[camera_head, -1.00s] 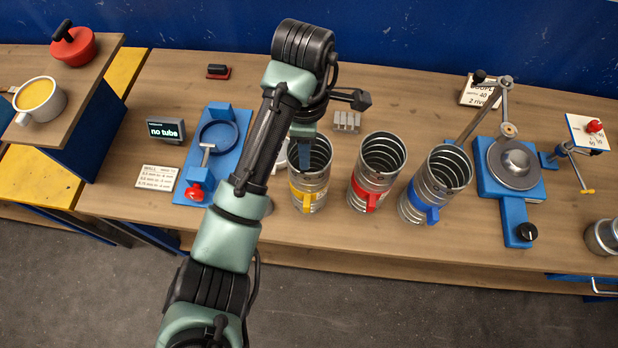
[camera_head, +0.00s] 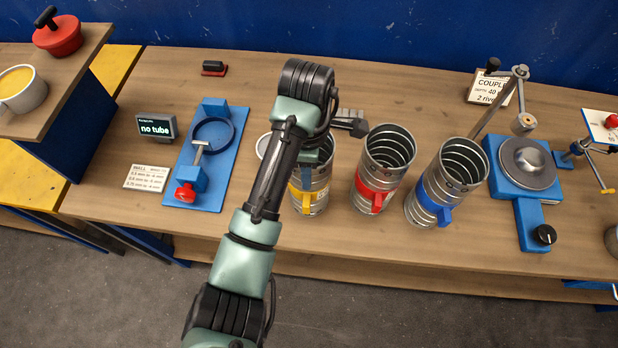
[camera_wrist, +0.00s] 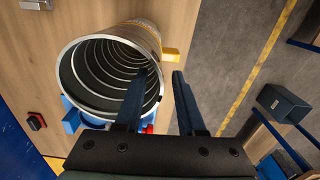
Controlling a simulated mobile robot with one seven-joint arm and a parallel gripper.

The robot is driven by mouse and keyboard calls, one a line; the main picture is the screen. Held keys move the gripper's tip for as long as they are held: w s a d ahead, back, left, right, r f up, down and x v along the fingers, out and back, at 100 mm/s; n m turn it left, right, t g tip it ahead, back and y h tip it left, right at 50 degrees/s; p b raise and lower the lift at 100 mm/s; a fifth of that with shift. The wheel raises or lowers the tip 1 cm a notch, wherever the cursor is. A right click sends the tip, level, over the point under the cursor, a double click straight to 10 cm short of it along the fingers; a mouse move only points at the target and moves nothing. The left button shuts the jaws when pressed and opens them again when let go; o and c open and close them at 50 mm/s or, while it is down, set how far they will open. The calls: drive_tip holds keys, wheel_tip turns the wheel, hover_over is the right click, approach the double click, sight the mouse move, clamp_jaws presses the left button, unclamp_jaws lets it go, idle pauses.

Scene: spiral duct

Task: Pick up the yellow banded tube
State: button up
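The yellow banded tube (camera_head: 316,205) is a ribbed metal cylinder with a yellow band and tab, standing upright on the bench. My arm hides its left part in the head view. In the wrist view, the tube (camera_wrist: 76,55) shows its round open mouth, with the yellow tab (camera_wrist: 171,53) at its right. My gripper (camera_wrist: 159,76) is open, with two dark blue fingers. One finger overlaps the mouth and the other is outside the rim, so the near wall lies between them in the picture. Whether they touch it, I cannot tell.
A red banded tube (camera_head: 376,185) and a blue banded tube (camera_head: 446,185) stand close by on the right. A blue clamp fixture (camera_head: 217,150) and a "no tube" display (camera_head: 156,128) are on the left. A blue turntable device (camera_head: 526,168) is farther right.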

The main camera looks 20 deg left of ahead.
drive_tip(key=shift+f, duration=0.25)
clamp_jaws()
drive_tip(key=shift+r, duration=0.1)
idle(1.2)
